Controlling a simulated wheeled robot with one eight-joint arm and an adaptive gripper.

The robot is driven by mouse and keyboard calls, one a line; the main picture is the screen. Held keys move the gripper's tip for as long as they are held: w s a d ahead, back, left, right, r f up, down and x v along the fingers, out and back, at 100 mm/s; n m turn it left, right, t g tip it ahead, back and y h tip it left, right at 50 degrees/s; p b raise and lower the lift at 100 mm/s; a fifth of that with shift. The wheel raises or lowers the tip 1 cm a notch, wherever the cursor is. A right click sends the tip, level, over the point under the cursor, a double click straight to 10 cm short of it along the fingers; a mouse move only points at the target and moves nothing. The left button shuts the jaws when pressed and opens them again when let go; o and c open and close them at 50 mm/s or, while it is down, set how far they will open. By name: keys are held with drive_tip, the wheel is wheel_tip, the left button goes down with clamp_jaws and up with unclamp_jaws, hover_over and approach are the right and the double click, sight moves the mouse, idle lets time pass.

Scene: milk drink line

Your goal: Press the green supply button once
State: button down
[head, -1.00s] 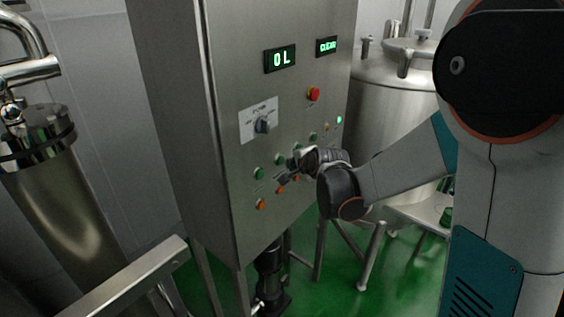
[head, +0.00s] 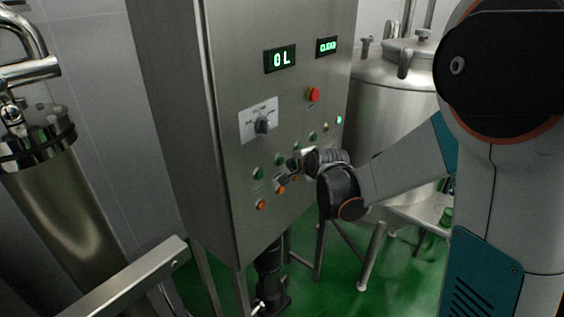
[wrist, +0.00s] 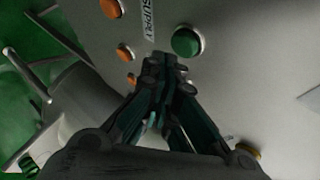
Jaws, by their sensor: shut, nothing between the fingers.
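In the wrist view a round green button (wrist: 187,42) with a metal ring sits on the steel panel, beside the printed word SUPPLY. In the head view several green buttons, such as the leftmost one (head: 258,173), line the panel; which one is the supply button cannot be told there. My gripper (wrist: 165,66) is shut and empty. Its fingertips lie just below and left of the green button in the wrist view, apart from it in the picture. Depth to the panel is unclear. In the head view my gripper (head: 284,180) is at the lower button rows, covering part of them.
Orange buttons (wrist: 125,52) lie left of the label in the wrist view. The panel also has a red button (head: 314,94), a rotary selector (head: 263,126) and a display reading 0L (head: 280,59). A steel tank (head: 385,110) stands behind, at right.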

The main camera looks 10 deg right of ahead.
drive_tip(key=shift+w+a, duration=0.1)
drive_tip(key=shift+w, duration=0.05)
drive_tip(key=shift+w+a, duration=0.2)
drive_tip(key=shift+w+a+b, duration=0.25)
drive_tip(key=shift+w+b, duration=0.05)
drive_tip(key=shift+w, duration=0.05)
idle(1.0)
drive_tip(key=shift+s+d, duration=0.1)
idle(0.4)
drive_tip(key=shift+s+d, duration=0.45)
drive_tip(key=shift+s, duration=0.15)
drive_tip(key=s+d, duration=0.1)
drive_tip(key=s, duration=0.1)
drive_tip(key=s+d, duration=0.2)
idle(0.4)
idle(0.5)
